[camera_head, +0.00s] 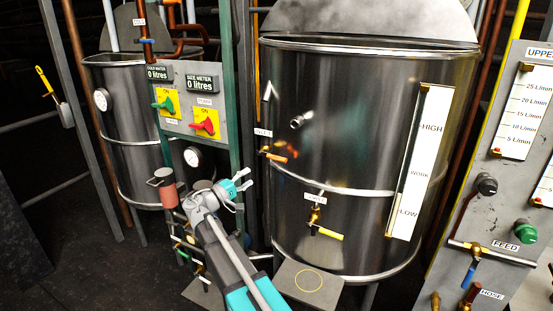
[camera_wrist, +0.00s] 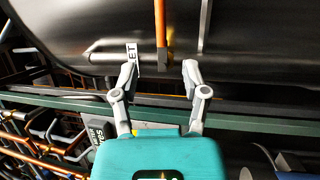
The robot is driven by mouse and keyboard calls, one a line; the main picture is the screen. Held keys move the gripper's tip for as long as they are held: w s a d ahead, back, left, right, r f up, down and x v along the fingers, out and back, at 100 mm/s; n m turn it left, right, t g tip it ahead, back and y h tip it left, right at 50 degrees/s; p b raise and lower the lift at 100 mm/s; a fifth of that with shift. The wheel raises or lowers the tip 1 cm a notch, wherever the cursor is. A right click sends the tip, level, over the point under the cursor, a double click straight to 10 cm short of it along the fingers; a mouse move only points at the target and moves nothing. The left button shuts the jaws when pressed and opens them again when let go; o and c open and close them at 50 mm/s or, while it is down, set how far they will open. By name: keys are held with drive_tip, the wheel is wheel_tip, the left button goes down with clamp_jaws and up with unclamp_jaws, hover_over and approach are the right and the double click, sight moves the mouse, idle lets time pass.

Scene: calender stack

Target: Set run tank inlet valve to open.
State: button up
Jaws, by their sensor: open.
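The inlet valve has an orange lever (camera_head: 276,157) on the left side of the large steel run tank (camera_head: 345,120). In the head view the lever points right and slightly down, below a small white label (camera_head: 263,132). In the wrist view the orange lever (camera_wrist: 160,22) runs up from a brass body, beside a label (camera_wrist: 132,56) with "ET" readable. My gripper (camera_head: 246,189) is open and empty, below and left of the lever. In the wrist view the gripper (camera_wrist: 160,70) has its fingers spread to either side of the lever's line, apart from it.
A green post (camera_head: 231,100) stands left of the tank, beside a panel with a green knob (camera_head: 165,104) and a red knob (camera_head: 205,124). A yellow-handled valve (camera_head: 327,233) sits low on the tank. Pipes crowd the lower left. A gauge panel (camera_head: 500,170) stands right.

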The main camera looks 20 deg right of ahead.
sight(278, 158)
idle(0.3)
drive_tip(key=p+x, duration=0.2)
drive_tip(key=x, duration=1.1)
drive_tip(key=shift+w+d, duration=0.15)
drive_tip(key=shift+d, duration=0.25)
clamp_jaws()
drive_tip(key=shift+a+f, duration=0.1)
drive_tip(key=shift+a, duration=0.15)
drive_tip(key=shift+d, duration=0.2)
drive_tip(key=shift+d+p, duration=0.1)
drive_tip(key=shift+p, duration=0.2)
